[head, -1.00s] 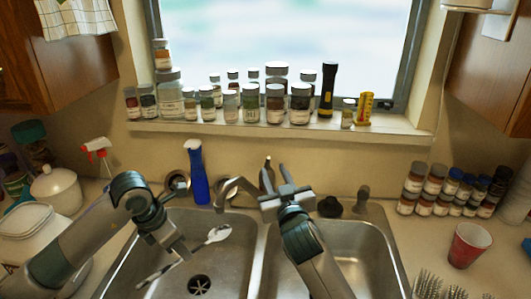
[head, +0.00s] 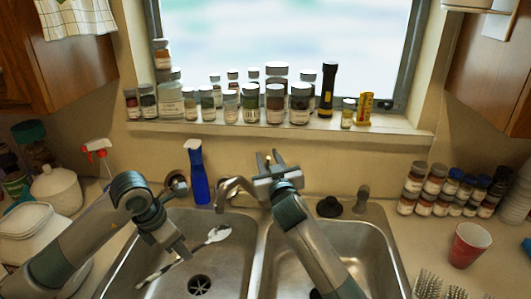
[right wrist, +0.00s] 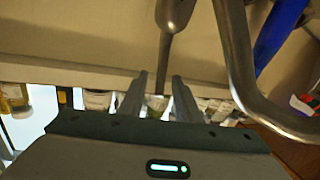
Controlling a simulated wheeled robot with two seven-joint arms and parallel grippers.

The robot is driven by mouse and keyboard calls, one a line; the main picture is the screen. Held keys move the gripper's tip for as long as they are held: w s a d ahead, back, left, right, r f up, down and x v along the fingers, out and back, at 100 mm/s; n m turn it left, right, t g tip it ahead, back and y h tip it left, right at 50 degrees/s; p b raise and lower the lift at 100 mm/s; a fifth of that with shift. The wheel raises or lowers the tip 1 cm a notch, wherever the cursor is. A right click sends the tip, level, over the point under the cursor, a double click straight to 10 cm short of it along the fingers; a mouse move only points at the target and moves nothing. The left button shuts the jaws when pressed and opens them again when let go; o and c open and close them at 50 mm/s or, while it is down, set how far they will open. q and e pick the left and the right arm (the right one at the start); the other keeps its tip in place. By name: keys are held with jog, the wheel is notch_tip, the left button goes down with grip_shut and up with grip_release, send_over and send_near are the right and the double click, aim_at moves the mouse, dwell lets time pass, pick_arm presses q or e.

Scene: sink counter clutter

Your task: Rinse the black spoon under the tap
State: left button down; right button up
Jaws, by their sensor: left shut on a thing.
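The spoon (head: 219,234) has a shiny light bowl and a handle with dark and light parts. It slants over the left sink basin (head: 236,262), bowl at upper right. My left gripper (head: 184,256) is shut on its handle, partly hiding it. The bowl appears below the tap spout (head: 229,188); no water shows. My right gripper (head: 271,158) is open at the tap's base, behind the sink. In the right wrist view, the tap lever (right wrist: 166,55) reaches between its parted fingers (right wrist: 158,92), with the spout (right wrist: 238,55) at right. Contact with the lever is unclear.
A black stopper (head: 330,207) lies behind the right basin (head: 350,240). Jars line the windowsill (head: 300,131). A red cup (head: 470,245) and spice jars (head: 437,185) are at right.

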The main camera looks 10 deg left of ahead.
jog(key=shift+x, duration=1.8)
grip_shut()
